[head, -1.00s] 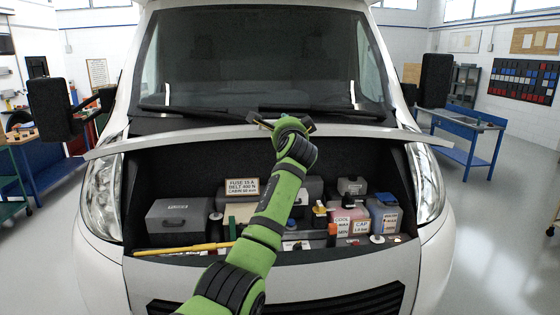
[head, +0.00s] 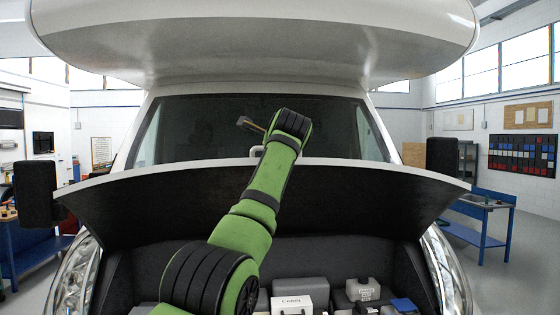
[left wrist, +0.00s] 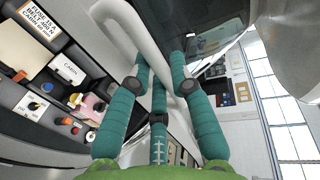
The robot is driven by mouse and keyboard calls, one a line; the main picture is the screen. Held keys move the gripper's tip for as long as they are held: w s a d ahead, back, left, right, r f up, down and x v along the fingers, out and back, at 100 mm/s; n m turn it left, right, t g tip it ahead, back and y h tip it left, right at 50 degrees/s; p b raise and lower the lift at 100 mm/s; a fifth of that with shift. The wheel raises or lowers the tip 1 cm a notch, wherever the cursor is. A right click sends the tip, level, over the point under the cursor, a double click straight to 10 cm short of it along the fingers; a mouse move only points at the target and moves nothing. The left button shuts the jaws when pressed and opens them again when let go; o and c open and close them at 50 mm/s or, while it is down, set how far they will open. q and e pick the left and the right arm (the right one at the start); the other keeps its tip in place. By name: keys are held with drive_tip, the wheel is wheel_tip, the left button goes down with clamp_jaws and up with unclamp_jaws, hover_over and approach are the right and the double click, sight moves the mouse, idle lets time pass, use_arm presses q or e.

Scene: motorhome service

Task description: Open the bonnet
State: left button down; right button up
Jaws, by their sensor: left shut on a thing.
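The bonnet (head: 340,205) is raised in the head view, its dark underside facing me and its pale front edge crossing in front of the windscreen. A white loop handle (head: 257,151) stands at that edge, just beside my left arm's end. In the left wrist view the handle (left wrist: 127,28) runs between the teal fingers of my left gripper (left wrist: 160,72), which is shut on it. The fingertips are mostly hidden in the head view. My right gripper is in neither view.
The open engine bay holds a white cabin box (head: 292,303) and a grey unit (head: 362,289). The cab overhang (head: 250,45) juts out above. A mirror (head: 36,193) flanks the left side. A blue workbench (head: 482,220) stands at right.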

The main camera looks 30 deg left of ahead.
use_arm(q)
drive_tip(key=shift+w+a, duration=0.1)
drive_tip(key=shift+w, duration=0.1)
idle(0.3)
drive_tip(key=c, duration=1.1)
unclamp_jaws()
drive_tip(key=v, duration=1.2)
drive_tip(key=shift+r, duration=0.2)
